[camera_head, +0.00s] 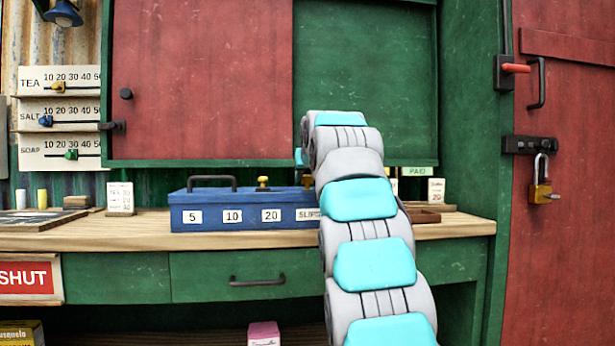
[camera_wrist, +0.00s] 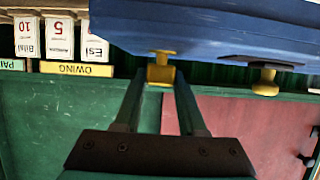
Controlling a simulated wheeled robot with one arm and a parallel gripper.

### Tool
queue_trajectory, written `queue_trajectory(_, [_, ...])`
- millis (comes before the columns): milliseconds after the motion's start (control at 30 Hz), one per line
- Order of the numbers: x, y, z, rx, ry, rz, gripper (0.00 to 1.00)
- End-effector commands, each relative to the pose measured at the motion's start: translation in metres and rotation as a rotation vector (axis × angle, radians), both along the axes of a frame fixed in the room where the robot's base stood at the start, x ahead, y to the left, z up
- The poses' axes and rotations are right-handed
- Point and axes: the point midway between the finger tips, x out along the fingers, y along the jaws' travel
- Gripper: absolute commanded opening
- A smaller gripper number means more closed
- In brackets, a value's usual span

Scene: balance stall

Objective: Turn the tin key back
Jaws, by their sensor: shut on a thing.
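The blue tin (camera_head: 245,210) stands on the counter in the head view, labelled 5, 10, 20 and SLIPS. In the upside-down wrist view, the tin (camera_wrist: 200,25) fills the top. My gripper (camera_wrist: 160,77) is shut on a yellow key (camera_wrist: 161,68) on the tin, a finger at each side. This key shows in part beside my arm in the head view (camera_head: 307,180). A second yellow key (camera_wrist: 264,82) is free; in the head view it is the left one (camera_head: 263,183). My arm hides the tin's right end and my gripper in the head view.
A dark handle (camera_head: 212,181) stands on the tin's lid. A red and green shutter (camera_head: 200,80) is above. The counter (camera_head: 110,230) has bare wood at its front.

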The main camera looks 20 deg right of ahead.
Motion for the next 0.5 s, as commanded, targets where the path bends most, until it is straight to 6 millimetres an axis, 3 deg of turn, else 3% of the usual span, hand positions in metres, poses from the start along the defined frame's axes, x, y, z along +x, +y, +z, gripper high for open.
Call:
queue_trajectory(267, [0.0000, 0.0002, 0.0001, 0.001, 0.001, 0.036, 0.00])
queue_trajectory(500, [0.0012, 0.0000, 0.0010, 0.004, 0.000, 0.172, 0.00])
